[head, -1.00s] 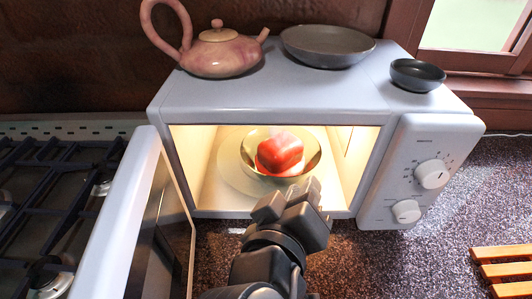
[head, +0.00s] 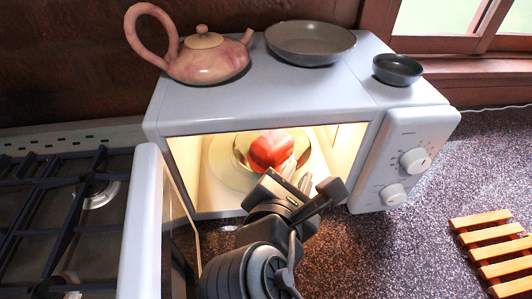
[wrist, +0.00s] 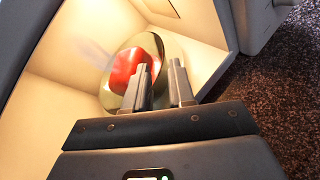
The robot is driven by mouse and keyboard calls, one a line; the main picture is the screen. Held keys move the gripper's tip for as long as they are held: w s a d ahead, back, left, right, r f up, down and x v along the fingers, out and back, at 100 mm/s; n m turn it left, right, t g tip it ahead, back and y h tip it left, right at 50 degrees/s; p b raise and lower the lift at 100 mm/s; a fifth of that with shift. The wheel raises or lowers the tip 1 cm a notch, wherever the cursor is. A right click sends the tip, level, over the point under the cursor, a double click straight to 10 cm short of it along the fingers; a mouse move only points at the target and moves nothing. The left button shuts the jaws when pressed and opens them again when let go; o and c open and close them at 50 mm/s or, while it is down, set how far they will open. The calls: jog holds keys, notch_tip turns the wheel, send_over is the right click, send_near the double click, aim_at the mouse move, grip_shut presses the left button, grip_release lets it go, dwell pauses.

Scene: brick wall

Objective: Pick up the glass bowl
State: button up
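The glass bowl (head: 302,148) stands inside the open, lit microwave on a round glass plate, with a red apple-like fruit (head: 270,150) in it. In the wrist view the bowl (wrist: 152,42) shows as a golden rim around the red fruit (wrist: 126,72). My gripper (head: 297,175) is at the microwave opening, its fingertips by the bowl's near right side. In the wrist view my gripper (wrist: 161,72) has its fingers a little apart. The left finger overlaps the bowl in the picture and the right one lies just beside the rim. Contact cannot be told.
The microwave (head: 240,108) carries a pink teapot (head: 207,58), a grey plate (head: 310,42) and a small dark bowl (head: 398,69) on top. Its open door (head: 142,220) stands left of my arm. A stove (head: 60,210) is at left, a wooden rack (head: 490,240) at right.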

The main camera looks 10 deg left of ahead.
aim_at(306, 152)
jog(key=shift+p+x, duration=0.4)
jog(key=shift+x, duration=3.45)
jog(key=shift+c, duration=0.5)
grip_shut()
